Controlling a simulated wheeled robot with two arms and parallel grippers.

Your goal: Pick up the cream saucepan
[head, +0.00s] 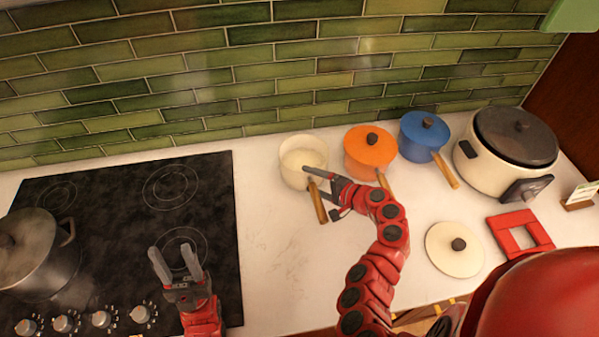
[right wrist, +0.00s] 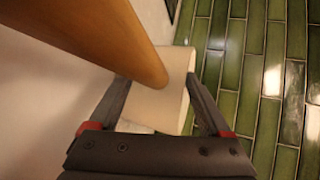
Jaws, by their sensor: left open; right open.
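The cream saucepan (head: 302,156) stands upright on the white counter without a lid, right of the cooktop. Its wooden handle (head: 318,204) points toward the front. My right gripper (head: 322,186) is open at the handle, close to the pan's near side. In the right wrist view, the handle (right wrist: 115,38) runs large from the top left to the cream pan body (right wrist: 163,108), which shows between the open fingers (right wrist: 156,82). I cannot tell whether the handle lies between the fingers. My left gripper (head: 178,262) is open and empty above the cooktop.
An orange saucepan (head: 364,160) stands close right of the cream one, then a blue saucepan (head: 418,138) and a large cooker (head: 482,168). A cream lid (head: 444,262) and red trivet (head: 496,232) lie in front. A grey pot (head: 38,268) is on the black cooktop (head: 110,205).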

